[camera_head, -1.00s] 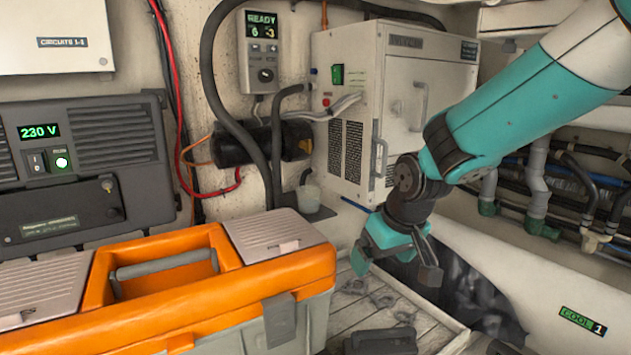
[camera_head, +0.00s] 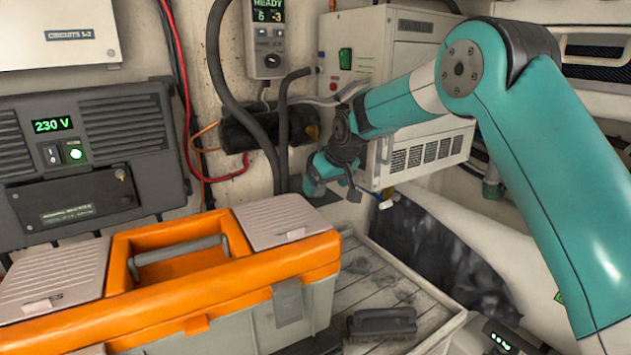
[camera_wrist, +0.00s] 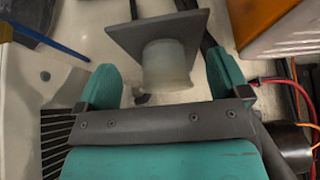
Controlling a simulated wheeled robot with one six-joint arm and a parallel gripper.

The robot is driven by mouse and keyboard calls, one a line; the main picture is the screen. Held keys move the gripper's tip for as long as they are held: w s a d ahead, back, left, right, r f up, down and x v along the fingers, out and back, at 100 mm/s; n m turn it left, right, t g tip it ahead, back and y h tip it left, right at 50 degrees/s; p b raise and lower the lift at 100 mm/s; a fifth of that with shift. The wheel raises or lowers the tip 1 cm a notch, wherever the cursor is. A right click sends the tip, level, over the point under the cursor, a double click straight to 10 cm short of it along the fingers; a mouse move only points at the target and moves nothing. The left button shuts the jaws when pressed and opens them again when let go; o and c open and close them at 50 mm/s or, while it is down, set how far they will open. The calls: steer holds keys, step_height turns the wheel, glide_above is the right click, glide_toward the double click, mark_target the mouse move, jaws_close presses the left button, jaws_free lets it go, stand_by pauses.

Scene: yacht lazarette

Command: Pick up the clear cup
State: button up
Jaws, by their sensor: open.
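The clear cup (camera_wrist: 168,66) looks cloudy and pale in the wrist view. It is at a dark square plate (camera_wrist: 135,35). My gripper (camera_wrist: 162,62) is open, with one teal finger on each side of the cup. Gaps show between the cup and both fingers, and the fingers do not grip it. In the head view my gripper (camera_head: 332,186) is low in the back corner, left of the white cabinet unit. The cup is hidden behind it there.
An orange and grey toolbox (camera_head: 225,285) stands in front, left of the gripper. The white cabinet unit (camera_head: 415,100) is close on the right. Dark hoses (camera_head: 283,120) hang behind the gripper. A dark object (camera_head: 382,322) lies on the slatted floor (camera_head: 375,270).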

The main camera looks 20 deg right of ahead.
steer(key=w+p, duration=0.1)
steer(key=w+a, duration=0.1)
steer(key=w, duration=0.1)
steer(key=w+p, duration=0.1)
steer(key=shift+w+a+r+p, duration=0.1)
steer(key=shift+w+a+p, duration=0.05)
steer(key=shift+a+p, duration=0.15)
steer(key=shift+w+f+p, duration=0.2)
steer(key=shift+f+p, duration=0.3)
steer(key=shift+f, duration=0.2)
steer(key=shift+c, duration=0.2)
steer(key=c, duration=1)
steer(key=shift+r+b, duration=0.1)
steer(key=shift+b, duration=0.65)
